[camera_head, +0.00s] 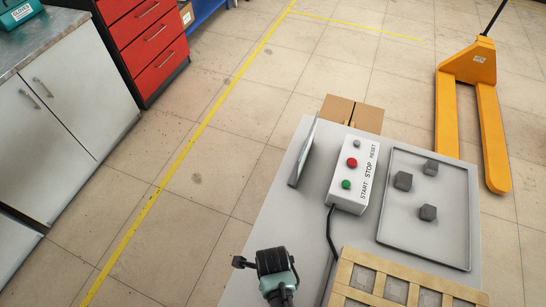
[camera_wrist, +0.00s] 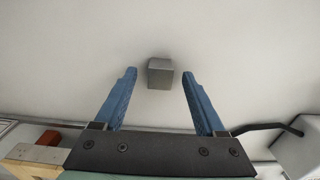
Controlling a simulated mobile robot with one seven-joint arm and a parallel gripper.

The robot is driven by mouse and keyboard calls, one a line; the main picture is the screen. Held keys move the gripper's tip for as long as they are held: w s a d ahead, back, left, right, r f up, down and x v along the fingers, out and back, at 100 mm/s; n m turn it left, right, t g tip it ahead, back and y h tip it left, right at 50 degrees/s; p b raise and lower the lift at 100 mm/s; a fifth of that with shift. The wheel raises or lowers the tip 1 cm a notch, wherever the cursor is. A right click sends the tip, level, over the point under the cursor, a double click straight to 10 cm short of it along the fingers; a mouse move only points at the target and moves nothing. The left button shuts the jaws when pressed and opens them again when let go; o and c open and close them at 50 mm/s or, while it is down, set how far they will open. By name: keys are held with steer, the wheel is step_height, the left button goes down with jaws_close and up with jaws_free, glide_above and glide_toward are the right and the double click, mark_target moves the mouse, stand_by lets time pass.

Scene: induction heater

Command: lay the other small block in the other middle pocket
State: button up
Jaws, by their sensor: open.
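My gripper (camera_head: 275,263) is over the left part of the grey table in the head view. In the wrist view my gripper (camera_wrist: 159,88) is open, with its two blue fingers apart. A small grey block (camera_wrist: 160,74) shows between and slightly beyond the fingertips on a pale surface, with a gap on both sides. I cannot make out this block in the head view. A wooden frame with pockets (camera_head: 345,276) lies at the table's front edge, partly cut off. The pockets in view look empty, and the rest are out of frame.
A rimmed tray (camera_head: 392,190) holds three dark blocks at the table's right. A white control box (camera_head: 340,196) with buttons and a black cable stands left of it. A thin upright panel (camera_head: 303,152) stands at the left edge. A yellow pallet jack (camera_head: 473,68) is beyond.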

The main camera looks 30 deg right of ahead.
jaws_close()
steer(key=shift+r, duration=0.15)
stand_by(0.4)
